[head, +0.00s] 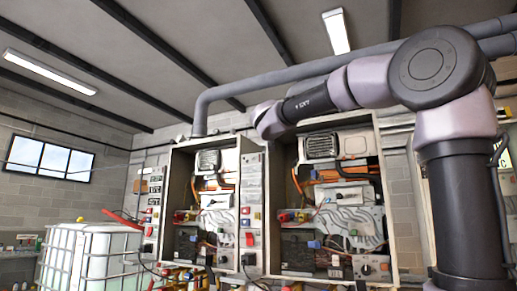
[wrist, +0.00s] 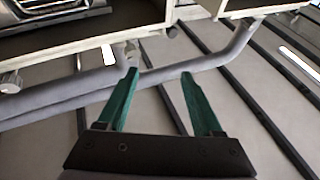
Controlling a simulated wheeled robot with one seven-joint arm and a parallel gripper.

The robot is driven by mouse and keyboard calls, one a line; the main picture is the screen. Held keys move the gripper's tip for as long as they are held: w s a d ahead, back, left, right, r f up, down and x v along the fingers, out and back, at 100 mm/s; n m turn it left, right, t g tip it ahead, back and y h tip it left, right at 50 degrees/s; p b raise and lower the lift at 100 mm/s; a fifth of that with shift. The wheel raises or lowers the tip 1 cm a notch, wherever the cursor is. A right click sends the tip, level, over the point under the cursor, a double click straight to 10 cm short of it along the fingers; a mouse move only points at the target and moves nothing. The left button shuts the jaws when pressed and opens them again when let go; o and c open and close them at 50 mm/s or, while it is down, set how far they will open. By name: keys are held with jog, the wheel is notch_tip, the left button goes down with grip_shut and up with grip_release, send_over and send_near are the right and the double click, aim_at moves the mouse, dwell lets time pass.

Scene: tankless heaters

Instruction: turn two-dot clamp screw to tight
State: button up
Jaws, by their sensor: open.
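I cannot make out the two-dot clamp screw in either view; the fittings are too small to show dot marks. Two open heater cabinets stand side by side in the head view, the left cabinet (head: 167,205) and the right cabinet (head: 386,215). Each holds wiring, valves and grey units. A grey panel with a dark round knob (head: 366,269) sits low in the right cabinet. My gripper (wrist: 158,72) shows in the wrist view with two green fingers spread apart and nothing between them. In the head view my arm reaches left above the right cabinet; the fingers are not distinguishable there.
A thick grey pipe (head: 270,76) runs along above the cabinets; it also crosses beyond my fingers in the wrist view (wrist: 165,73). A pale cabinet edge (wrist: 75,46) is at the upper left there. A white caged tank (head: 90,255) stands at the lower left.

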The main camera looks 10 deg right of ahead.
jog(key=s+a+f+n+g+y, duration=0.1)
jog(key=s+a+f+n+y, duration=0.1)
jog(key=s+a+f+y, duration=0.1)
jog(key=s+a+f+n+g+y, duration=0.2)
jog(key=s+f+y, duration=0.3)
jog(key=f, duration=0.5)
jog(key=shift+a+n+y, duration=0.4)
jog(key=shift+y, duration=0.6)
